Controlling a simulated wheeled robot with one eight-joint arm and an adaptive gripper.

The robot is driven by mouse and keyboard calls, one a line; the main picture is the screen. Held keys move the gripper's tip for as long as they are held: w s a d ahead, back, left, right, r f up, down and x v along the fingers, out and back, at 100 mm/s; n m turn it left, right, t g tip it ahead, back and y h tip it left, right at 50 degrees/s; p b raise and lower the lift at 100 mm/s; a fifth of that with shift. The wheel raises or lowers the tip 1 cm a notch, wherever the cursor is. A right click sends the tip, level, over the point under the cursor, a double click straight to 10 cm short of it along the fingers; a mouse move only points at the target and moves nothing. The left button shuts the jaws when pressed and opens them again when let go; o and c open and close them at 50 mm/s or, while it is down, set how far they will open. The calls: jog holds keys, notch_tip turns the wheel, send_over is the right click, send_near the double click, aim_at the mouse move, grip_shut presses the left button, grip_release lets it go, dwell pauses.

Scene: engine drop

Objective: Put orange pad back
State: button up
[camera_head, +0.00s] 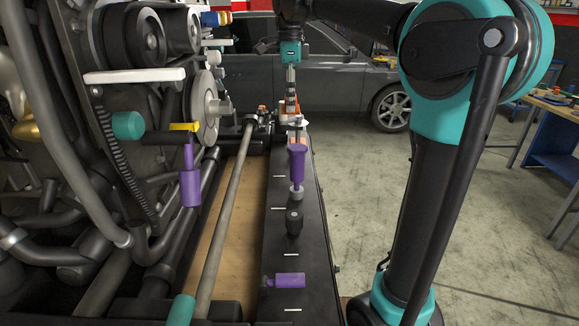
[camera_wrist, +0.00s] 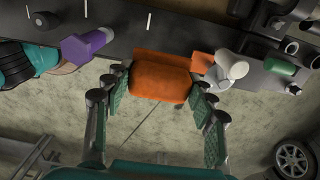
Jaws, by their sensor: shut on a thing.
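The orange pad (camera_wrist: 162,80) sits between the two fingers of my gripper (camera_wrist: 158,86) in the wrist view. The fingers are closed against its left and right sides. The pad lies close to the edge of the black rail (camera_wrist: 175,35); I cannot tell whether it touches the rail. In the head view my gripper (camera_head: 291,108) is small and far off, above the far end of the black rail (camera_head: 275,235), with orange showing around it. A smaller orange part (camera_wrist: 201,62) and a white cylinder (camera_wrist: 231,68) are just right of the pad in the wrist view.
A purple piece (camera_head: 297,165) stands on the rail, with a black knob (camera_head: 294,221) and a lying purple piece (camera_head: 289,280) nearer. Another purple piece (camera_head: 190,187) hangs by the engine at left. A car (camera_head: 330,65) stands behind. The floor (camera_head: 350,190) right of the rail is clear.

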jog(key=shift+s+a+r, duration=0.1)
jog(key=shift+s+r, duration=0.05)
jog(key=shift+r, duration=0.1)
notch_tip(320, 180, down, 20)
jog(key=shift+r, duration=0.15)
dwell(0.6)
jog(key=shift+f, duration=0.3)
jog(key=o, duration=1.2)
